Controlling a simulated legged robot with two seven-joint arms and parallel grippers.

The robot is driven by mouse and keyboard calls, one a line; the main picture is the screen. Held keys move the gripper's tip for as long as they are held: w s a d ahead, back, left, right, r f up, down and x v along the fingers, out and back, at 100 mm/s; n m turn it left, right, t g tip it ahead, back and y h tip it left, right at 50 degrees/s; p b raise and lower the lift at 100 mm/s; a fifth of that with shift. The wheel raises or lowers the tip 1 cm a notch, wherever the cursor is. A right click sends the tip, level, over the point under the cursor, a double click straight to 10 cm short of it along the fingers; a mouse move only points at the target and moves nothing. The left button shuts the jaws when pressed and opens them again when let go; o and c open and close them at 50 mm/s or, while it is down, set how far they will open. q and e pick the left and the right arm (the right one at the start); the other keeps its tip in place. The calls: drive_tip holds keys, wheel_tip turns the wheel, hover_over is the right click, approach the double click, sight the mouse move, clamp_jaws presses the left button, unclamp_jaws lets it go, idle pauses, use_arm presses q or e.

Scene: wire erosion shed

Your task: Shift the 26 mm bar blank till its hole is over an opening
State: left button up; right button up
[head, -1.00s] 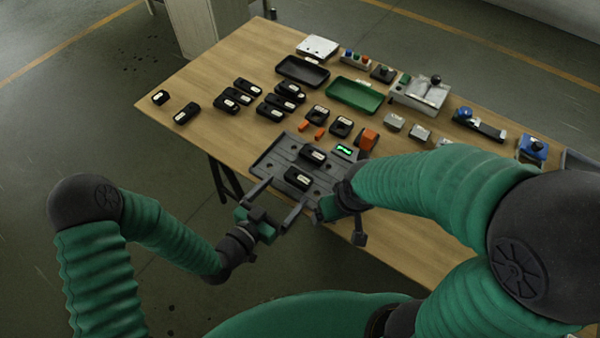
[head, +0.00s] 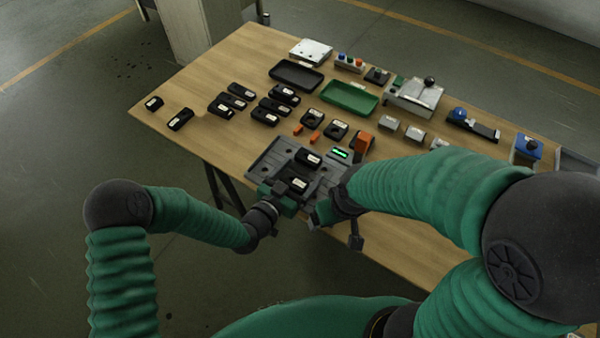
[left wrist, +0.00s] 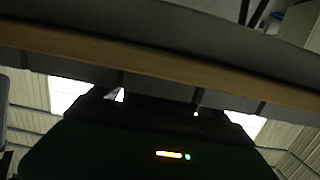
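Two black bar blanks with white labels lie on the grey slotted plate (head: 262,158) at the table's near edge: a rear blank (head: 308,158) and a front blank (head: 299,184). The labels are too small to read, so I cannot tell which is the 26 mm one. Holes and openings under them are not clear. My left gripper (head: 292,187) is at the plate's near edge, close around or beside the front blank; its fingers are hard to make out. My right gripper (head: 335,212) is at the plate's near right corner, mostly hidden by its own arm.
Behind the plate stand orange pieces (head: 314,138), an orange block (head: 364,141), several black blanks (head: 265,117), a black tray (head: 297,75) and a green tray (head: 349,97). The left wrist view shows mostly a dark body with small lights and a wooden edge (left wrist: 160,68).

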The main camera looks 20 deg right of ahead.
use_arm(q)
clamp_jaws()
drive_tip(key=shift+s+d+f, duration=0.1)
drive_tip(key=shift+s, duration=0.2)
use_arm(e)
drive_tip(key=shift+s+f, duration=0.2)
drive_tip(key=shift+s, duration=0.2)
use_arm(q)
drive_tip(key=shift+s+d+r, duration=0.15)
drive_tip(key=shift+s+r, duration=0.05)
drive_tip(key=shift+s, duration=0.3)
drive_tip(key=shift+w+f, duration=0.1)
drive_tip(key=shift+c, duration=0.8)
unclamp_jaws()
drive_tip(key=shift+w, duration=0.1)
use_arm(e)
drive_tip(key=shift+s, duration=0.45)
use_arm(q)
drive_tip(key=o, duration=0.4)
use_arm(e)
drive_tip(key=shift+s, duration=0.1)
use_arm(q)
drive_tip(key=v, duration=1.7)
use_arm(e)
drive_tip(key=shift+a+r, duration=0.1)
drive_tip(key=shift+r, duration=0.3)
